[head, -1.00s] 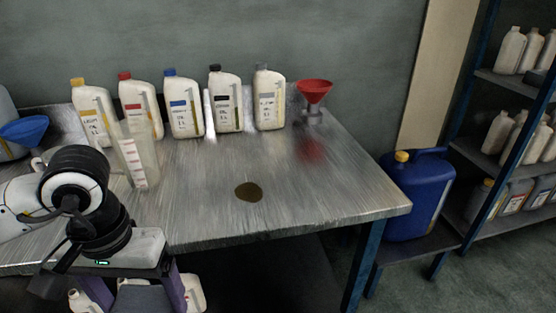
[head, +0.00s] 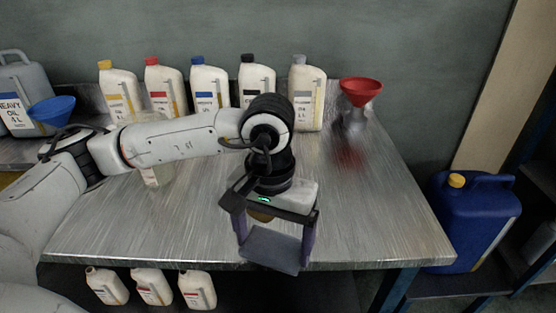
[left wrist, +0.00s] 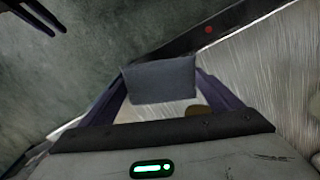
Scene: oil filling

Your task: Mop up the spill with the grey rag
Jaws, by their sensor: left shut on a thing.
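The grey rag (head: 272,249) is a flat grey piece held between the fingers of my left gripper (head: 273,243). The gripper is shut on it, near the table's front edge. The rag also shows in the left wrist view (left wrist: 160,80), between the two purple fingers. The spill (head: 260,216) is a small brown patch on the metal table (head: 375,225), mostly hidden behind my left gripper in the head view.
Several oil bottles (head: 211,88) stand along the table's back, with a red funnel (head: 361,92) to their right. A clear measuring jug (head: 152,174) is partly hidden behind my left arm. A blue canister (head: 470,222) stands right of the table. The table's right part is clear.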

